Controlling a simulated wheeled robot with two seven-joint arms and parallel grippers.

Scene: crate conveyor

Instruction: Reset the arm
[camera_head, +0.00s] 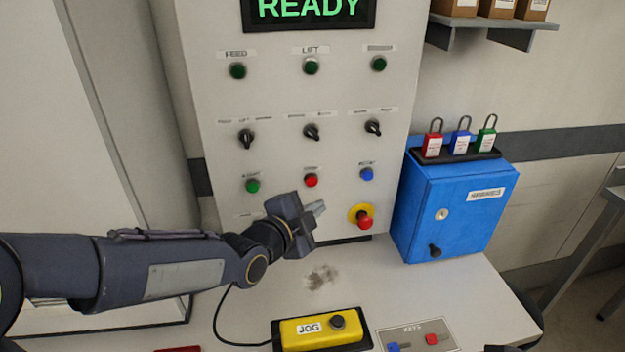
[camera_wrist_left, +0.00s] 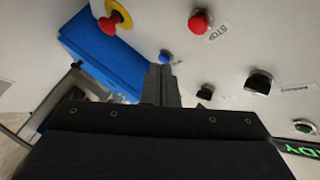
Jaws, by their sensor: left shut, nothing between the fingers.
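My left arm comes in from the left in the head view. My left gripper (camera_head: 318,208) is shut and empty, in front of the lower part of the white control panel (camera_head: 285,105). It is left of the red emergency stop (camera_head: 364,217) on its yellow base and below the red button (camera_head: 311,180). In the left wrist view the shut fingers (camera_wrist_left: 161,80) point toward the panel, near the blue button (camera_wrist_left: 165,56). The emergency stop (camera_wrist_left: 108,24) shows at upper left there. My right gripper is not in view.
A blue cabinet (camera_head: 455,205) with several small padlocks on top stands right of the panel. A yellow JOG box (camera_head: 310,330) with a black knob and a KEYS plate (camera_head: 418,336) lie on the white table. A dark smudge (camera_head: 321,277) marks the tabletop. A READY display (camera_head: 308,10) is lit above.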

